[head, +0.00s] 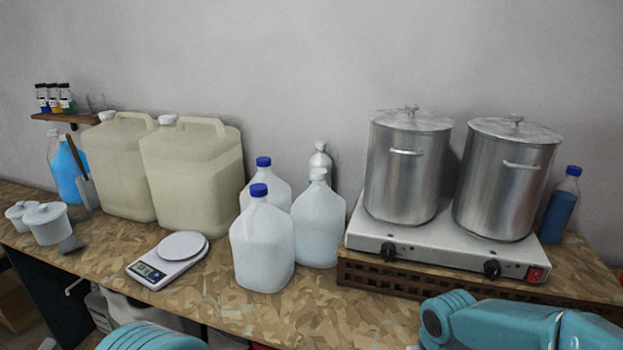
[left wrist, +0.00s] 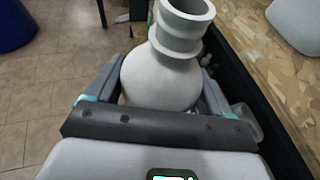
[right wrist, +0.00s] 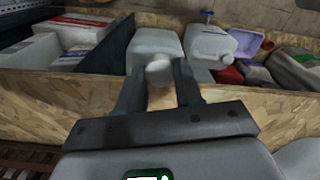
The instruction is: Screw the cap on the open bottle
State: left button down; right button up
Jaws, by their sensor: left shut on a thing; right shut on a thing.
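In the left wrist view my left gripper (left wrist: 162,82) is shut around the body of a white bottle (left wrist: 160,65). The bottle's neck is open at the top, with no cap on it. In the right wrist view my right gripper (right wrist: 159,84) is shut on a small white cap (right wrist: 159,69) between its fingertips. Cap and open bottle do not show together in any view, so their distance cannot be told. Neither gripper shows in the head view; only teal parts of my arms show at its bottom edge.
The bench (head: 330,318) holds large canisters (head: 192,185), a scale (head: 168,262), several jugs (head: 262,247) and a hot plate (head: 440,250) with two steel pots (head: 407,170). Below the bench edge (right wrist: 50,95), containers such as a white jug (right wrist: 212,44) fill the lower space.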

pick_arm(q)
jog(key=shift+w+d, duration=0.1)
pick_arm(e)
jog(key=shift+w, duration=0.1)
pick_arm(q)
jog(key=w+d+f+m+t+h, duration=0.1)
jog(key=d+m+t+h, duration=0.4)
jog(key=d, duration=1)
jog(key=m+h, duration=0.3)
jog(key=shift+w+f, duration=0.4)
pick_arm(e)
jog(key=shift+s, duration=0.2)
